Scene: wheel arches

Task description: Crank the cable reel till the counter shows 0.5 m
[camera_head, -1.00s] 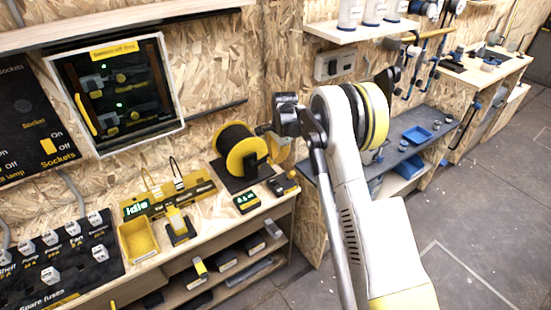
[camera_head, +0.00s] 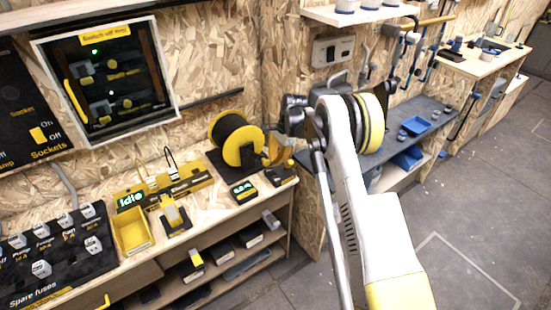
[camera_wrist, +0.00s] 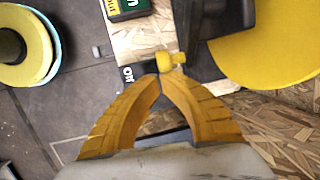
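The cable reel (camera_head: 238,145) has yellow flanges and a black wound core; it stands on a dark base on the bench. In the wrist view its yellow flange (camera_wrist: 265,45) fills the upper right. A small yellow crank knob (camera_wrist: 172,61) sticks out beside it. My gripper (camera_wrist: 159,78) has its yellow fingertips together just below the knob; I see nothing between them, and cannot tell whether they touch it. In the head view my gripper (camera_head: 280,150) is right of the reel. A small black box with a green display, probably the counter (camera_head: 242,190), sits before the reel; its digits are unreadable.
A green "Idle" display (camera_head: 131,199) is on a yellow stand to the left. A yellow tray (camera_head: 132,233) and a small yellow-and-black stand (camera_head: 175,216) are nearby. Open floor lies at the right.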

